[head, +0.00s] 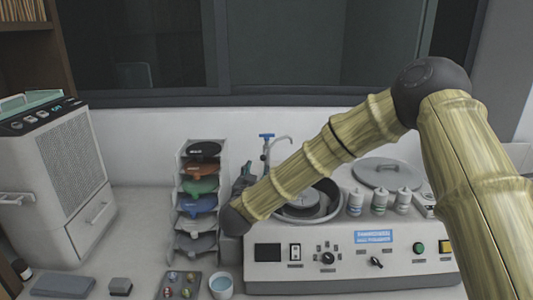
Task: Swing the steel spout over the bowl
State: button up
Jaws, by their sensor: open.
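The steel spout (282,140) is a thin curved pipe rising behind the machine, with a blue lever (267,136) at its top left. The bowl (332,211) is a round basin set in the top of the white machine, with a disc inside; my forearm covers part of it. The spout's tip appears behind the bowl, near its back edge; I cannot tell whether it hangs over it. My gripper (243,180) is dark, mostly hidden behind my wrist, just left of the bowl and below the spout. It is open, with nothing visible in it.
A rack of coloured discs (199,187) stands close left of my gripper. Several small bottles (380,202) and a round lid (387,172) are right of the bowl. A cup (221,287) and a tray (179,285) sit in front. Counter at left is partly clear.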

aim_at(263, 158)
jog(key=w+p, duration=0.1)
jog(key=w, duration=0.2)
jog(key=w+d+p, duration=0.1)
jog(key=w+p, duration=0.1)
jog(key=w, duration=0.1)
jog(key=w+d+p, duration=0.1)
jog(key=w, duration=0.2)
jog(key=shift+w+r, duration=0.25)
jog(key=shift+w+d+f+p, duration=0.15)
jog(key=shift+w+p, duration=0.2)
jog(key=shift+w, duration=0.3)
jog(key=shift+s, duration=0.1)
jog(key=shift+c, duration=0.2)
grip_shut()
